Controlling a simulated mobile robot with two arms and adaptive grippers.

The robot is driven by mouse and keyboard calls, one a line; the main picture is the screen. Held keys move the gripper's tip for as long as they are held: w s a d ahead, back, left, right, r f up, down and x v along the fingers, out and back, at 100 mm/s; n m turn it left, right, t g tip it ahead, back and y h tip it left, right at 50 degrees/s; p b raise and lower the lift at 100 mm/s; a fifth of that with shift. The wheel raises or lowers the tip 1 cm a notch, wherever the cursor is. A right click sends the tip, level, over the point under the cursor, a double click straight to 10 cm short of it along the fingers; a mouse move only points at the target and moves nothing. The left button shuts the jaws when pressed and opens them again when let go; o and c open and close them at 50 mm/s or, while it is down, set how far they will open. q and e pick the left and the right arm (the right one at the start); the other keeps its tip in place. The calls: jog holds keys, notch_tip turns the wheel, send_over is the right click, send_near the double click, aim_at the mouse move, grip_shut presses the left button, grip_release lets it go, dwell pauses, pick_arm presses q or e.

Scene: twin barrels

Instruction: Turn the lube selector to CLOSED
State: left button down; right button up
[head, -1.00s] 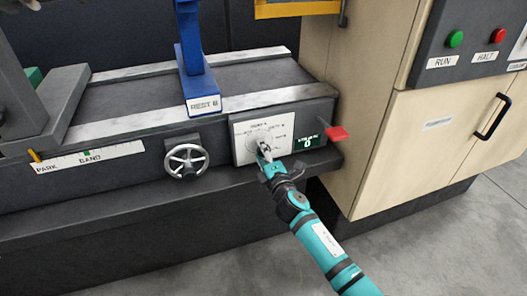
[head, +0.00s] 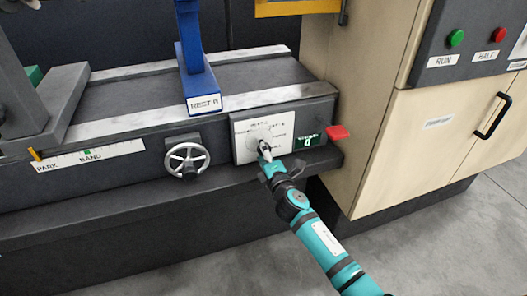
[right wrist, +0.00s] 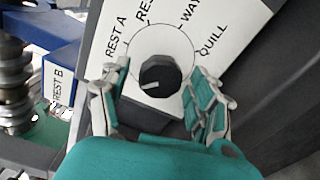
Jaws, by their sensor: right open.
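The selector is a black round knob (right wrist: 167,74) with a white pointer mark, in the middle of a white dial plate (right wrist: 232,18). The mark lies toward the knob's lower left in the right wrist view. Labels REST A, QUILL and partly cut-off ones run around the dial; I see no readable CLOSED label. My right gripper (right wrist: 157,88) is open, with one finger on each side of the knob; I cannot tell whether either touches it. In the head view, my right gripper (head: 265,150) is at the dial plate (head: 282,126) and hides the knob. My left gripper is not in view.
A silver handwheel (head: 187,160) sits left of the plate. A green display (head: 307,141) and a red tab (head: 337,132) are to its right. The blue REST B post (head: 190,60) stands above. A beige cabinet (head: 360,130) stands close on the right.

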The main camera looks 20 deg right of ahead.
jog(key=s, duration=1.2)
jog(key=shift+d, duration=0.2)
